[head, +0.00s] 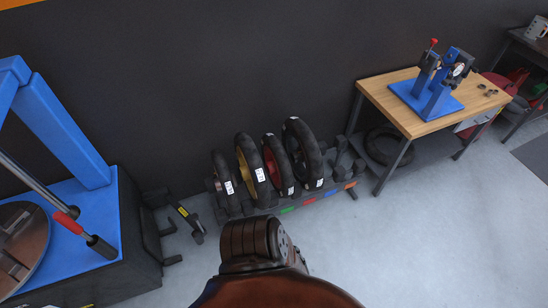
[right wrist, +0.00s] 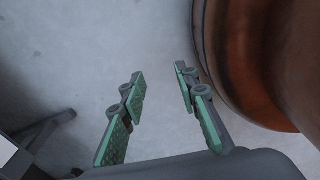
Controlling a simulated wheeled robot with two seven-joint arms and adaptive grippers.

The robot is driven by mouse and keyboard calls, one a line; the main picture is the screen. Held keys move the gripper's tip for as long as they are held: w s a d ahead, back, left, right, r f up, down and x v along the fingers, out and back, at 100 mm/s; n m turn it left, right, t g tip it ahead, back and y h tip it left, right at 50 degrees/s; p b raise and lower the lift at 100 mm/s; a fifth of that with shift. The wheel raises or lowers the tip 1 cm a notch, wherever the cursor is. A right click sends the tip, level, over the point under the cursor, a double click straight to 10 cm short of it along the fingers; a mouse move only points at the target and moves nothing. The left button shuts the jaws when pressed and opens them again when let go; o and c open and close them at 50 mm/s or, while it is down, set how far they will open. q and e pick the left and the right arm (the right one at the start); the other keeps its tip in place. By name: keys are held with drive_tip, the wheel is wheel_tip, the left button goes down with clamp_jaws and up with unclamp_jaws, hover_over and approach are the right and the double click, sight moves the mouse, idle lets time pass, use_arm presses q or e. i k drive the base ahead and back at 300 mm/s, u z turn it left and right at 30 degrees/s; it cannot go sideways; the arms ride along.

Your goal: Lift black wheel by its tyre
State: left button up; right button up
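In the head view, several wheels with black tyres stand upright side by side in a low floor rack. The rightmost wheel, which looks like the black wheel (head: 313,150), has a dark rim, and its tyre rises highest in the row. A white label is on its lower tyre. My right gripper (right wrist: 160,76) shows only in the right wrist view. Its green-padded fingers are apart, with only grey floor between them. My left gripper is in neither view. The wheel does not show in the right wrist view.
The red-rimmed wheel (head: 279,166) and gold-rimmed wheel (head: 251,168) stand close to its left. A wooden workbench (head: 400,100) stands right of the rack (head: 318,196), with a loose tyre (head: 388,147) beneath. Floor in front is clear.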

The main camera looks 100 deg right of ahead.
sight(293, 129)
drive_tip(key=i, duration=0.3)
drive_tip(key=z, duration=2.9)
